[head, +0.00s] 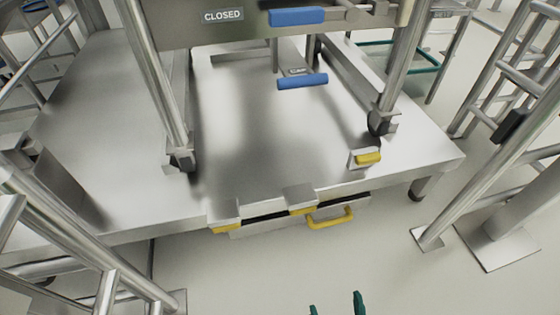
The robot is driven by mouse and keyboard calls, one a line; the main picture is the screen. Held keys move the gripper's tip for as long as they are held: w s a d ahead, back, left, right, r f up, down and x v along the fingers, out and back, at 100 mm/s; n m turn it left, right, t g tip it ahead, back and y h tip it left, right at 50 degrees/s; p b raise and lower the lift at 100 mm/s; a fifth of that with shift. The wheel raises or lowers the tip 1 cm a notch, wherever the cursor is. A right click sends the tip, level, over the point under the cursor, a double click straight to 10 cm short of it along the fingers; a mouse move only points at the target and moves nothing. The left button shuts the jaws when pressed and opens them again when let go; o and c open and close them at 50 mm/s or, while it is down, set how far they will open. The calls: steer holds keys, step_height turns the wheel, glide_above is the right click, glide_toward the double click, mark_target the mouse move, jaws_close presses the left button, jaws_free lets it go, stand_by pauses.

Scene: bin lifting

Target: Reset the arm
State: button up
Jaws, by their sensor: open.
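My gripper (336,307) shows only as two dark green fingertips at the bottom edge of the head view, right of centre. The fingertips stand apart with bare floor between them, so it is open and empty. The rest of the gripper and my arm are below the picture. The fingertips are in front of a low steel platform (110,110) and apart from it.
A steel frame with a "CLOSED" sign (222,15) and blue handles (302,81) stands on the platform on wheeled legs. Yellow handles (331,218) are at the platform's front edge. Metal railings flank both sides. Pale floor (400,275) in front is clear.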

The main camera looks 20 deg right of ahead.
steer(key=w+a+f+n+g+y+p, duration=0.1)
steer(key=w+g, duration=0.5)
steer(key=w, duration=0.2)
steer(key=w+a+f+g+y+p, duration=0.1)
steer(key=w+f+g, duration=0.1)
steer(key=w+g, duration=0.4)
steer(key=s+d+r+m+g+h+p, duration=0.1)
steer(key=s+d+r+g, duration=0.35)
steer(key=s, duration=0.25)
steer(key=s+d+r+g+h+p, duration=0.1)
steer(key=s+d+r+g, duration=0.25)
steer(key=s+g, duration=0.3)
steer(key=s+d+r+m+g+h+p, duration=0.1)
steer(key=s+d+r+g, duration=0.3)
steer(key=s, duration=0.3)
step_height(320, 180, up, 37)
steer(key=p, duration=3.8)
